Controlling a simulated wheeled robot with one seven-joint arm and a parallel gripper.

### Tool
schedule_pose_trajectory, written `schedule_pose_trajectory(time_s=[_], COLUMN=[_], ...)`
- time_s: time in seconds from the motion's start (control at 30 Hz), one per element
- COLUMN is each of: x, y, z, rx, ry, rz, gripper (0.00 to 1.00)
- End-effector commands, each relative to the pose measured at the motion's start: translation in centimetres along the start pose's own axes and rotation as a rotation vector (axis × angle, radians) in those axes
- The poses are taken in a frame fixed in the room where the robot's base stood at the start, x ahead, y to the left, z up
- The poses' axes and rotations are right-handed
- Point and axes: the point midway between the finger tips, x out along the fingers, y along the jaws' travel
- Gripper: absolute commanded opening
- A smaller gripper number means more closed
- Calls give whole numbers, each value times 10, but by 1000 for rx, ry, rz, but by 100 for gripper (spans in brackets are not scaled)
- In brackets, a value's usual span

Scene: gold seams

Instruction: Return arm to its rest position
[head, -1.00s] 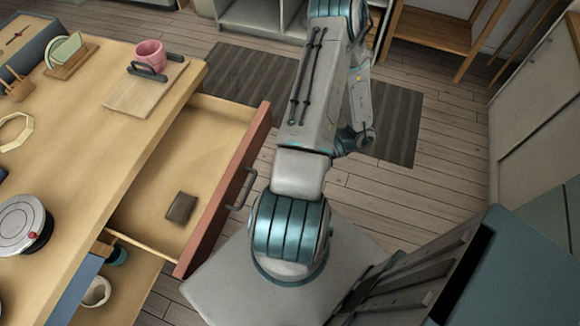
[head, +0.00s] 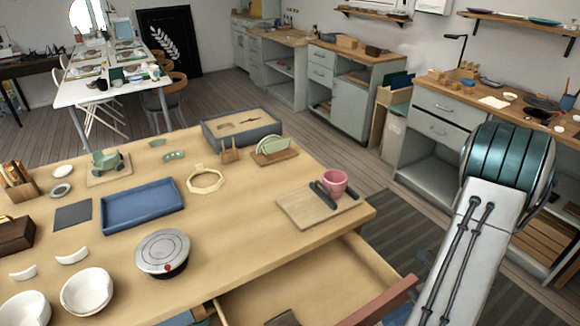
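My arm (head: 480,230) rises along the right side of the head view, with a teal joint at its upper end. My gripper is outside the frame, so its fingers and anything in them are hidden. The wooden table (head: 240,215) fills the lower left. Its drawer (head: 345,285) stands open below the right part of the tabletop, close to my arm. A small dark item (head: 283,318) shows in the drawer at the bottom edge of the picture.
A pink cup (head: 335,183) stands at a wooden board (head: 300,209) near the table's right corner. A round turntable (head: 162,252), blue tray (head: 143,205) and white bowls (head: 87,291) are on the table. Grey cabinets (head: 436,112) line the back. Floor shows between table and cabinets.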

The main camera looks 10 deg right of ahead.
Motion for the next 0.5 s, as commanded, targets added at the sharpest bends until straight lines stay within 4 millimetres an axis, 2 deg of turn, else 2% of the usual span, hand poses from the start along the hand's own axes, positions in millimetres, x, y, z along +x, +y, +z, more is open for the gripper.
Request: schedule_pose_trajectory(time_s=[0.1, 0.5], x=[0, 5], y=[17, 70], z=[26, 91], rx=[-236, -1042], ry=[149, 644], rz=[-33, -65], gripper=[33, 33])
